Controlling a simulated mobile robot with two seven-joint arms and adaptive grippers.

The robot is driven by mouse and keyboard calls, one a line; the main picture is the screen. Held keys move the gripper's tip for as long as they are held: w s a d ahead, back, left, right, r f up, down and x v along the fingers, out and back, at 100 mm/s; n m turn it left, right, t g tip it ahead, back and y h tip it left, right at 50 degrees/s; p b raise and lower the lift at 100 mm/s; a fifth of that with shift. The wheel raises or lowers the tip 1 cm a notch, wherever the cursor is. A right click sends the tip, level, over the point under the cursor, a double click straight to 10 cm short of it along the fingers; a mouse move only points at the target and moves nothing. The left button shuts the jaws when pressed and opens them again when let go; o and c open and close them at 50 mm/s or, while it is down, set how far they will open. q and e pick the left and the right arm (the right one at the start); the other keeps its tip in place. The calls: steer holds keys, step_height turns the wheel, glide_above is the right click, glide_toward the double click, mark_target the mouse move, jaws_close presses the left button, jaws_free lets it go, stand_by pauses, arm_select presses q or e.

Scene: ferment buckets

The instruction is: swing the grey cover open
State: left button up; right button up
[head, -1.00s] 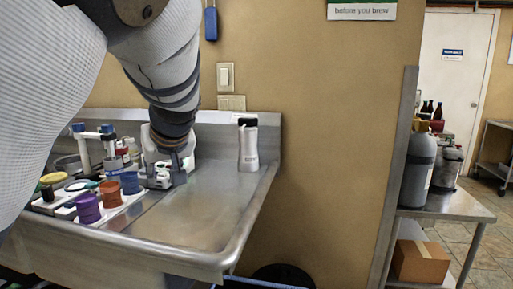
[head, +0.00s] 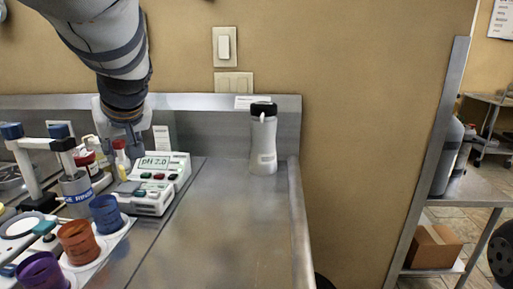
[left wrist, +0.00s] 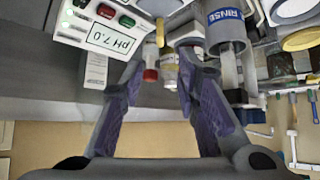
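I cannot make out a grey cover for certain in either view. My left gripper (head: 124,148) points down above the back left of the steel counter, behind the pH meter (head: 155,180). In the left wrist view the two fingers of this gripper (left wrist: 158,72) stand apart with nothing held between them. The pH meter (left wrist: 105,30) shows upside down there, with a small red-capped bottle (left wrist: 152,75) beyond the fingertips. A grey cup marked RINSE (left wrist: 226,25) is to the right of the fingers. My right gripper is not in view.
Purple (head: 40,272), orange (head: 79,243) and blue (head: 105,213) cups stand at the left of the steel counter (head: 225,235). A white bottle with a black cap (head: 263,140) stands at the back right. The counter's middle is clear. A steel shelf (head: 470,190) stands farther right.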

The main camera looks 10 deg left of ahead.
mark_target(121, 167)
arm_select(q)
steer(key=b+x, duration=0.1)
steer(key=x, duration=0.9)
steer(key=shift+f, duration=0.35)
steer(key=shift+w+a+f, duration=0.25)
steer(key=shift+a+f, duration=0.05)
steer(key=shift+a, duration=0.05)
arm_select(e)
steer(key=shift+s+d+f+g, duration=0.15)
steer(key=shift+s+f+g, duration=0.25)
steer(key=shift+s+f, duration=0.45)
arm_select(q)
steer(key=shift+c, duration=0.3)
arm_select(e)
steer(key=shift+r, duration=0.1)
arm_select(q)
jaws_close()
